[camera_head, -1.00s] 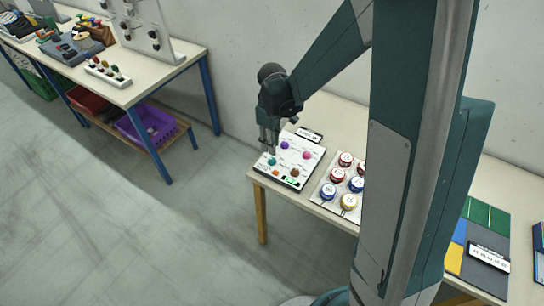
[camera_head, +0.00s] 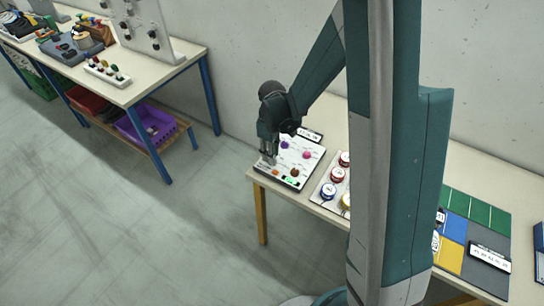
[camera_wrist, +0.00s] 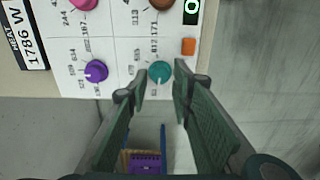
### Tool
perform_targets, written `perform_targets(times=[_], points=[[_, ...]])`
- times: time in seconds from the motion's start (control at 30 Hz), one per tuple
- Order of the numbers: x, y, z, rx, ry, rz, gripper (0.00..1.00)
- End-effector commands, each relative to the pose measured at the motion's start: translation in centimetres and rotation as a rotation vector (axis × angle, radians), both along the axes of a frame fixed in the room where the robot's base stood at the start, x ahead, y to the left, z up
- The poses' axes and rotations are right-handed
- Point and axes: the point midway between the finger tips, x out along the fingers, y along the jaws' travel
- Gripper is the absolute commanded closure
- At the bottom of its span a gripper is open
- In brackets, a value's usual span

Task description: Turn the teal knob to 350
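A white panel (camera_head: 286,160) with coloured knobs lies on the right table. The teal knob (camera_wrist: 159,71) shows in the wrist view with printed numbers around it; in the head view my gripper hides it. My gripper (camera_wrist: 155,86) is open and empty, its two fingers spread with the teal knob just beyond the gap between the tips. I cannot tell whether either finger touches it. In the head view my gripper (camera_head: 268,159) is low over the panel's left corner. A small display (camera_wrist: 192,9) on the panel reads a green 0.
On the panel near the teal knob are a purple knob (camera_wrist: 96,71), a pink knob (camera_head: 306,155), a brown knob (camera_head: 294,172) and an orange button (camera_wrist: 188,46). A label plate (camera_head: 309,134) stands behind.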

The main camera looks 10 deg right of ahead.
Motion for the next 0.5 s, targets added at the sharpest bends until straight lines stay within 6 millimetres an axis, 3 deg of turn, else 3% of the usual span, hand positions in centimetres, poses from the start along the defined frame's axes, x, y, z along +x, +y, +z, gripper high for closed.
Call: perform_targets(times=[0.2, 0.5], points=[[0.00, 0.00, -1.13, 0.000, 0.000, 0.000, 0.77], [-0.01, 0.00, -1.31, 0.000, 0.000, 0.000, 0.77]])
